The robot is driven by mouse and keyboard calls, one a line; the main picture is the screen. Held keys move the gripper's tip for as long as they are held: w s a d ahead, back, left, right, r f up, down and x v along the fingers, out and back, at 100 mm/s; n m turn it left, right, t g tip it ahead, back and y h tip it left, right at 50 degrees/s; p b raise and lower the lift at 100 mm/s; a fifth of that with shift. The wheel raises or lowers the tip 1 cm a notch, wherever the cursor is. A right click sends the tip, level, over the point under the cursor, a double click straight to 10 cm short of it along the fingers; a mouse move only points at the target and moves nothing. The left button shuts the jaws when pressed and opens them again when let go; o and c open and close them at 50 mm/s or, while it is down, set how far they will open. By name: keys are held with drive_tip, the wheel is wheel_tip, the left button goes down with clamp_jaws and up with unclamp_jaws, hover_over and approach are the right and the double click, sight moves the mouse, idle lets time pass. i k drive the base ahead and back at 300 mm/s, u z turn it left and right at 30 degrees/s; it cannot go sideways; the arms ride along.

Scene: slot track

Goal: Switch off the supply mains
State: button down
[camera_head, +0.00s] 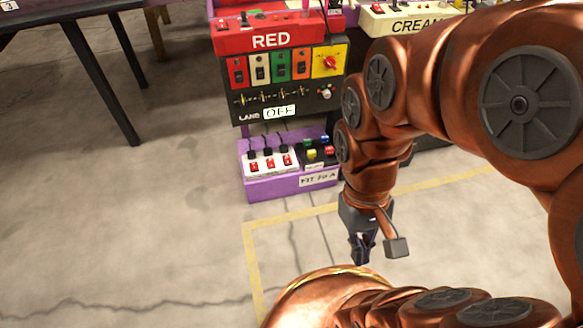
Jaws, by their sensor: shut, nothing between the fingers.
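A control stand with a red panel marked RED (271,40) is at the upper middle. Below the word is a row of coloured switch plates and a yellow plate (320,65) with a red rotary knob (330,63). A black panel beneath carries a small display (279,112) reading OFF, beside the word LAND. On the low purple shelf (262,190) lies a white power strip (270,163) with red rocker switches and black plugs. I can read no supply mains label, and the rocker positions are too small to tell. My gripper (362,250) is shut and empty, pointing down, in front of the shelf and apart from it.
A small black box (318,152) with coloured buttons sits beside the power strip. A cream panel (413,22) stands at the upper right, partly hidden by my arm. A dark-legged table (75,12) is at the upper left. Yellow floor tape (250,262) runs near my gripper; the left floor is clear.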

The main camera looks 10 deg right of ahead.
sight(287, 159)
drive_tip(key=k, duration=0.1)
drive_tip(key=z, duration=0.05)
drive_tip(key=i, duration=0.5)
drive_tip(key=u, duration=1.3)
